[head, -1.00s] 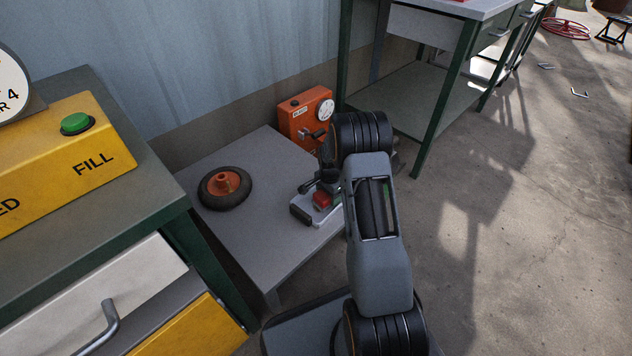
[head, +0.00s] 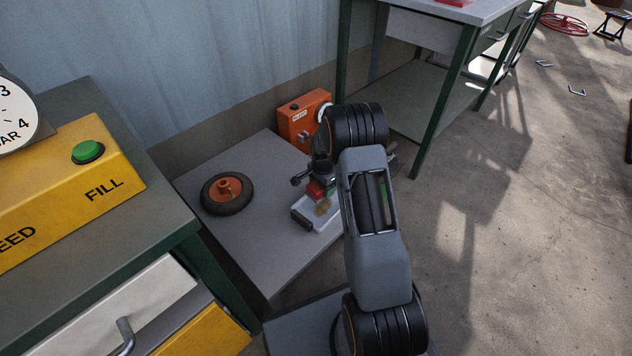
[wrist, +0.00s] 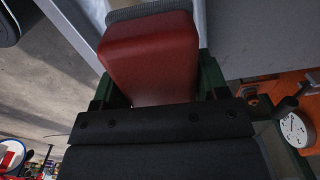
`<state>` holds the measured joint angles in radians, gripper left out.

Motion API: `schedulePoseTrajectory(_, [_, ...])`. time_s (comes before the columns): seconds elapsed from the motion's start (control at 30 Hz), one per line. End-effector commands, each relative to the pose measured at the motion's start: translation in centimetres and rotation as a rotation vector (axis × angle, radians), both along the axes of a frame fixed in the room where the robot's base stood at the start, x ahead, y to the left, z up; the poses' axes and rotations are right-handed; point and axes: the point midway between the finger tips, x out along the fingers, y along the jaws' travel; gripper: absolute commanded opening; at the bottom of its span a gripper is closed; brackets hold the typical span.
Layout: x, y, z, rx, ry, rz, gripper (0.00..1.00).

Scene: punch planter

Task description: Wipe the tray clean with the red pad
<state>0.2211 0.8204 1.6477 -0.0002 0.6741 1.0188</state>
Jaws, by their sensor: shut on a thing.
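The red pad (head: 316,189) is held in my gripper (head: 322,182), low over the tray. In the wrist view the red pad (wrist: 150,55) fills the space between the two dark green fingers of my gripper (wrist: 158,88), with a grey ribbed layer at its far end. The white tray (head: 312,222) lies on the low grey table, partly hidden by my arm. A brownish smudge (head: 323,208) shows on the tray just in front of the pad. I cannot tell whether the pad touches the tray.
A wheel with an orange hub (head: 228,190) lies left on the low table (head: 250,245). An orange box with a dial (head: 301,118) stands behind, by the wall. A yellow panel with a green button (head: 88,151) sits on a bench at left. A green-legged workbench (head: 425,110) stands behind right.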

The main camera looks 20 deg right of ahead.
Motion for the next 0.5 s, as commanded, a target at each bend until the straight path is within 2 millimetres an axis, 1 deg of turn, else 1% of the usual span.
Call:
schedulePoseTrajectory(0.03, [0.0,0.1,0.9,0.0,-0.001,0.001,0.48])
schedulePoseTrajectory(0.23, [0.1,0.2,2.5,-0.001,-0.001,0.003,0.48])
schedulePoseTrajectory(0.33, [0.1,0.2,2.9,-0.001,-0.001,0.004,0.48])
schedulePoseTrajectory(0.5, [0.1,0.2,2.8,0.0,-0.001,0.005,0.48])
